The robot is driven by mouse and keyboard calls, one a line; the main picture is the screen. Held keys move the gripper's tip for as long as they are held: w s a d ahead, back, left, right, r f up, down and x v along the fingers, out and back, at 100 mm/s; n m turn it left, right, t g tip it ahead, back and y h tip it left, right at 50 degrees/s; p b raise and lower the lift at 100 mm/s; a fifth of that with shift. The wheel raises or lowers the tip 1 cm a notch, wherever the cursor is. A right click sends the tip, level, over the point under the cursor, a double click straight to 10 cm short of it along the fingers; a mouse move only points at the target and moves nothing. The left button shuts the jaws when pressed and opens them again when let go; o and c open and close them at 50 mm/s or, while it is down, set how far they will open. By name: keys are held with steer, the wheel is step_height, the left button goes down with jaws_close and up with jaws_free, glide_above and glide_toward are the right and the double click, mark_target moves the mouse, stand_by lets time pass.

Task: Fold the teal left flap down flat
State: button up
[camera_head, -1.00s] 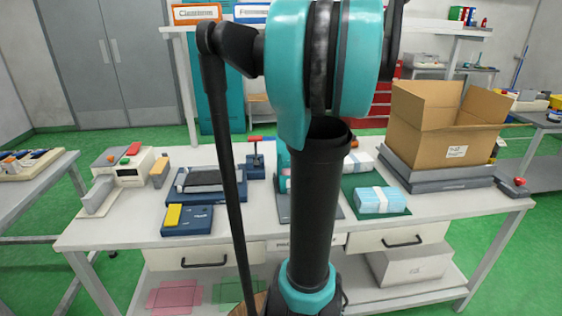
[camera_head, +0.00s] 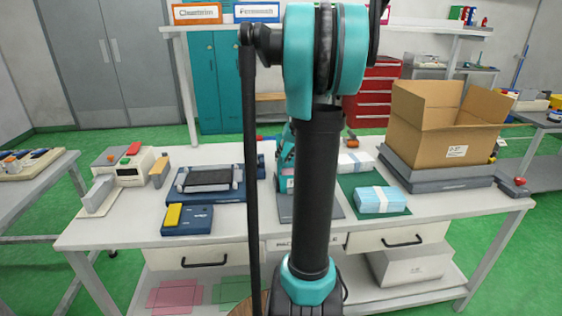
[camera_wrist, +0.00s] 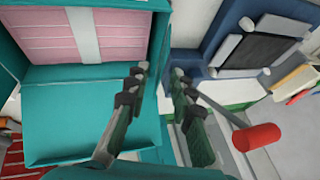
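The teal box (camera_wrist: 160,48) is open at the left of the wrist view. Pink packs (camera_wrist: 50,38) with a pale band lie inside it. A teal flap (camera_wrist: 85,115) spreads out from the box's lower edge; I cannot tell for sure whether it is the left flap, or its exact tilt. My gripper (camera_wrist: 159,72) has its two dark fingers apart beside the flap's right edge. I see nothing held between them. In the head view the teal box (camera_head: 286,160) is mostly hidden behind my arm, and my gripper is hidden there.
A red-handled lever (camera_wrist: 256,138) stands just right of my fingers. A blue fixture with a dark pad (camera_head: 208,181) lies to the left. A blue mask bundle (camera_head: 381,199) on a green mat and a cardboard carton (camera_head: 432,135) stand to the right.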

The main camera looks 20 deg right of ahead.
mark_target(280, 163)
steer(key=shift+x, duration=1.45)
jaws_close()
